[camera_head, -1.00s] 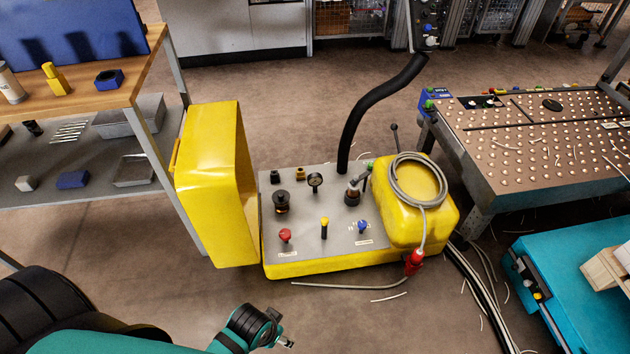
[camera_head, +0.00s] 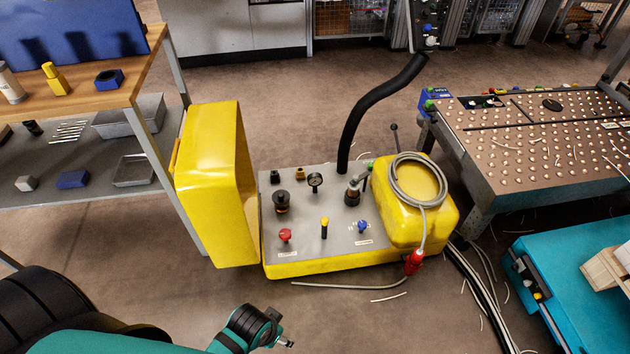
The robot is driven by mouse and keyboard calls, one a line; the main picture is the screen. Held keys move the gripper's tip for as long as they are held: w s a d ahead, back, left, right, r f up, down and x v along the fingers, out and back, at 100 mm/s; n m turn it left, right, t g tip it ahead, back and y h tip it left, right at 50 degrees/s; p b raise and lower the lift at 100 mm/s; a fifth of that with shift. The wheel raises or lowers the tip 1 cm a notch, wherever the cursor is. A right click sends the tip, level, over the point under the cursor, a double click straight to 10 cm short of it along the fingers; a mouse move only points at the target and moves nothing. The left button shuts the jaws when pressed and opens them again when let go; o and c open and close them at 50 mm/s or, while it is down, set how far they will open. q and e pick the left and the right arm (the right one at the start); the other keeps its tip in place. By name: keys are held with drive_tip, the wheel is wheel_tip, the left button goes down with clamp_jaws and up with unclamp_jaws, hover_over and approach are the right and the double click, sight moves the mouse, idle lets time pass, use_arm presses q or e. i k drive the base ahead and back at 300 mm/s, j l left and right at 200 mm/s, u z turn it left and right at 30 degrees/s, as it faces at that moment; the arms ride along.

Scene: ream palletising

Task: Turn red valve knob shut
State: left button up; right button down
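The red valve knob (camera_head: 285,235) stands at the front left of the grey panel (camera_head: 305,248) on the yellow machine. A small white label sits just in front of it. My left gripper (camera_head: 285,343) is at the bottom of the view, in front of the machine and well apart from the knob. It is small and seen from the side, so I cannot tell whether its fingers are open or shut. Nothing is seen in it. My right gripper is not in view.
A yellow-handled lever (camera_head: 324,227) and a blue knob (camera_head: 362,227) stand right of the red knob. The yellow open cover (camera_head: 205,205) rises on the left. A grey hose (camera_head: 420,183) lies coiled on the yellow tank (camera_head: 440,219). Cables lie on the floor at right.

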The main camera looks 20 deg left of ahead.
sight(285, 234)
drive_tip(key=u, duration=1)
